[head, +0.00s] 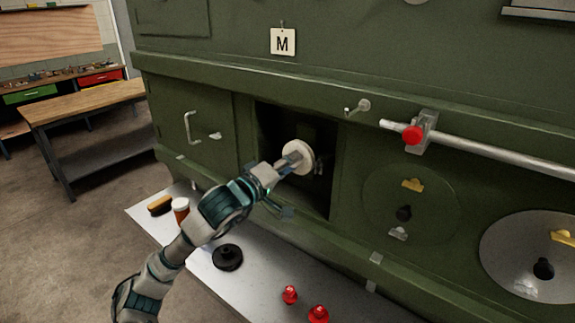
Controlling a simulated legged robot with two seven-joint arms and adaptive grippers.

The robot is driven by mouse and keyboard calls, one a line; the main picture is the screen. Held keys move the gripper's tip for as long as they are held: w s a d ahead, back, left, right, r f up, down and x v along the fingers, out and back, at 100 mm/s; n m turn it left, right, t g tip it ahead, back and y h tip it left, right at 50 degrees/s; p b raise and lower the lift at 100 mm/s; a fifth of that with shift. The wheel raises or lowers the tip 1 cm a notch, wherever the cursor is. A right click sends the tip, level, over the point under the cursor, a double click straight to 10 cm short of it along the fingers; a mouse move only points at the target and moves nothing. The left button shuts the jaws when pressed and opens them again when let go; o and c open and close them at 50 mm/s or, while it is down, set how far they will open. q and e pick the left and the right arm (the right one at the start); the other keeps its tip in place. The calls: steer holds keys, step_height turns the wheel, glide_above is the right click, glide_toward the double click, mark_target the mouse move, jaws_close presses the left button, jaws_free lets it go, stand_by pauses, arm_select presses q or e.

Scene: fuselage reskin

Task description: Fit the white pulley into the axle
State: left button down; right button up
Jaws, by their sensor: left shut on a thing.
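The white pulley (303,149) is a pale round disc in front of the dark open compartment in the green panel. My left gripper (291,161) is shut on the pulley, reaching up from the lower left. The disc's face is turned partly toward the opening. The axle cannot be made out clearly; small dark fittings show just right of the pulley inside the compartment. I cannot tell whether the pulley touches anything there. My right gripper is not in view.
The green fuselage panel (220,72) has a hinged door (184,118) left of the opening and a metal bar (490,152) at right. On the grey shelf below lie a black pulley (228,257), a brush (160,205), a jar (181,210) and red knobs (290,294).

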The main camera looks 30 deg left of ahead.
arm_select(q)
steer(key=shift+w+d+p, duration=0.1)
steer(key=shift+w+p, duration=0.2)
steer(key=shift+w, duration=0.7)
steer(key=c, duration=0.7)
jaws_free()
steer(key=shift+c, duration=0.2)
steer(key=shift+s+a+b, duration=0.15)
steer(key=shift+s+b, duration=0.25)
steer(key=shift+s, duration=0.85)
steer(key=shift+s+a+b, duration=0.15)
steer(key=shift+s+b, duration=0.25)
steer(key=shift+s, duration=0.8)
